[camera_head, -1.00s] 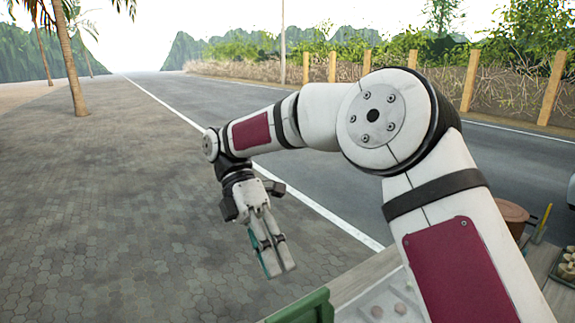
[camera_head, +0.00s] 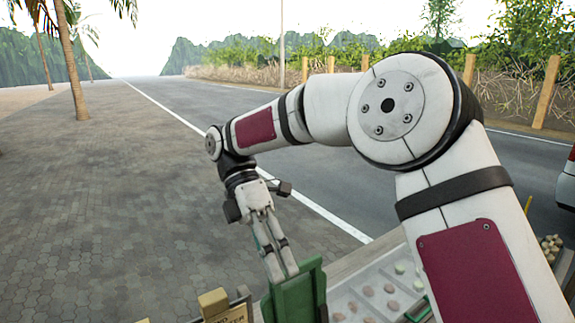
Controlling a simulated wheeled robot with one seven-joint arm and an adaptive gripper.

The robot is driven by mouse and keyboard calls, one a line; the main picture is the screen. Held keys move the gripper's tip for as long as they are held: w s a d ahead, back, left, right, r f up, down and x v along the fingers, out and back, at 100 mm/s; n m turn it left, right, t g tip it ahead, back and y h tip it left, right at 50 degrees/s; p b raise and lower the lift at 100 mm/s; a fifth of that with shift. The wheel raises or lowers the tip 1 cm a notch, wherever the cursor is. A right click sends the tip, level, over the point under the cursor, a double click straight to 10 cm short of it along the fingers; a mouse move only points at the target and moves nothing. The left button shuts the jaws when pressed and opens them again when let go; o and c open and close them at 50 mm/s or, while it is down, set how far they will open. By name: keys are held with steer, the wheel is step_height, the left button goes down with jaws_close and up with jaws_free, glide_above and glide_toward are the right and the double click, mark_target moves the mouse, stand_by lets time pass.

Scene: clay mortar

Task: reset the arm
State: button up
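My white arm with dark red panels reaches from the lower right up and over to the left. My gripper (camera_head: 282,274) hangs from its end, pointing down, in the lower middle of the view. Its two pale fingers lie close together, with a green strip beside them. I cannot tell whether they are shut or hold anything. The fingertips appear in front of a green panel (camera_head: 300,298); I cannot tell whether they touch it.
A tray (camera_head: 350,300) with several small roundish pieces lies right of the green panel, partly behind my arm. A wooden sign (camera_head: 213,302) stands at the bottom left of the panel. A car (camera_head: 567,182) is at the right edge. Open paving (camera_head: 120,200) lies to the left.

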steer(key=s+d+r+m+t+y, duration=0.2)
steer(key=s+d+m+t, duration=0.4)
steer(key=d+m, duration=0.4)
steer(key=s+d+r+m+t+y, duration=0.3)
steer(key=s+d+m+t, duration=0.3)
steer(key=d+m, duration=0.5)
steer(key=s+m, duration=0.2)
steer(key=shift+s+r+m+t, duration=0.15)
steer(key=shift+s+m+t, duration=0.15)
steer(key=shift+s+t, duration=0.1)
